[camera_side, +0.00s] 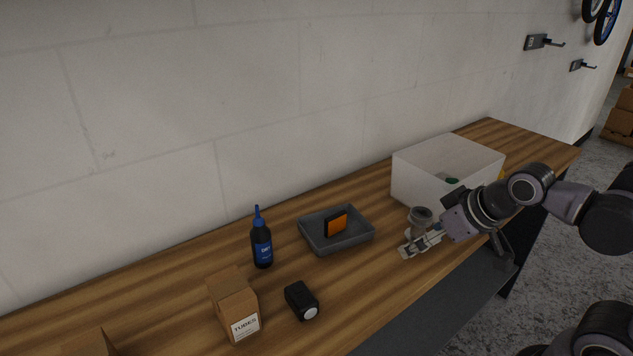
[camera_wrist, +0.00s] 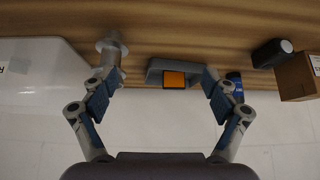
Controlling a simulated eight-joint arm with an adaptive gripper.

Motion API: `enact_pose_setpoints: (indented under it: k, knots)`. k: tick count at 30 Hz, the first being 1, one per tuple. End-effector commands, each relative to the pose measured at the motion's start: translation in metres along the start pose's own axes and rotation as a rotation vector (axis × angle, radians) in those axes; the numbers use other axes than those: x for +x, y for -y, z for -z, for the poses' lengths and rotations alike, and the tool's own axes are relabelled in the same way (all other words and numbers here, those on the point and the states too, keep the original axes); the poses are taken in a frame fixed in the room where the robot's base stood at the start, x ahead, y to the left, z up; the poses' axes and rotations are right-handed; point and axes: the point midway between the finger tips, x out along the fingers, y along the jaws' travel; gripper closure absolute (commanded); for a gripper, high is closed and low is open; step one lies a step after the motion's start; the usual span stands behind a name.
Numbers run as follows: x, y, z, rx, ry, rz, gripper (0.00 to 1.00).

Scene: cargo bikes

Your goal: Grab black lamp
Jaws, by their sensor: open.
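The black lamp (camera_side: 302,300), a small black block with a round white face, lies on the wooden bench near its front edge. In the wrist view the black lamp (camera_wrist: 272,53) is at the upper right, beyond the right finger. My gripper (camera_side: 412,246) is over the right part of the bench, well to the right of the lamp and apart from it. In the wrist view my gripper (camera_wrist: 160,82) has its two fingers spread wide with nothing held between them.
A grey tray (camera_side: 345,243) holds a black block with an orange face (camera_side: 337,224). A blue-capped bottle (camera_side: 262,245) and a cardboard box (camera_side: 232,303) stand near the lamp. A grey round-topped object (camera_side: 420,216) is close to my gripper. A white bin (camera_side: 420,180) stands behind it.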

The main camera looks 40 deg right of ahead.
Motion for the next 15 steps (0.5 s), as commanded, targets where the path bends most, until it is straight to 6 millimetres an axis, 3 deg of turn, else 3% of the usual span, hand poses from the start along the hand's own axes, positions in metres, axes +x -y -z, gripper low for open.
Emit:
enact_pose_setpoints:
  k: [9, 15]
  knots:
    - [0.0, 0.003, 0.002, 0.029, 0.008, 0.008, 0.12]
    - [0.001, 0.024, 0.021, 0.299, 0.093, 0.06, 0.12]
